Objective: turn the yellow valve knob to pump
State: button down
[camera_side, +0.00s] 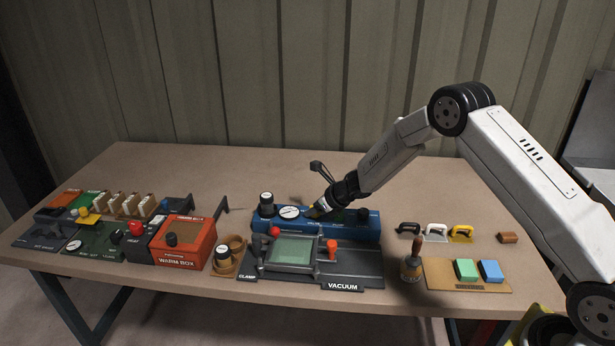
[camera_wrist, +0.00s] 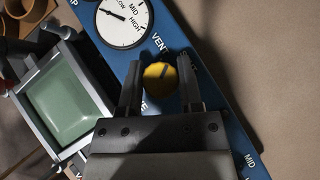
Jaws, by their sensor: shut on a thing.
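The yellow valve knob (camera_wrist: 155,84) sits on the blue panel (camera_wrist: 192,45), between the two fingers of my gripper (camera_wrist: 160,76) in the wrist view. My gripper is shut on the knob. A dark mark shows on the knob's upper face. The label VENT is readable just above it; another label at its lower left is mostly hidden by a finger. I cannot read the word pump. In the side view my gripper (camera_side: 318,211) reaches down onto the blue panel (camera_side: 345,226), mostly hiding the knob.
A round gauge (camera_wrist: 123,20) is beside the knob on the panel. A green-windowed frame (camera_side: 292,250) stands in front, with a red knob (camera_side: 332,246). Several colored tools lie right; the orange warm box (camera_side: 180,240) stands left.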

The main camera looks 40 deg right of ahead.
jog(key=shift+w+r+m+h, duration=0.1)
jog(key=shift+r+m+h, duration=0.05)
jog(key=shift+m+h, duration=0.65)
jog(key=shift+c, duration=1.3)
grip_release()
jog(key=shift+s, duration=0.2)
jog(key=shift+v, duration=3.8)
jog(key=shift+d, duration=0.1)
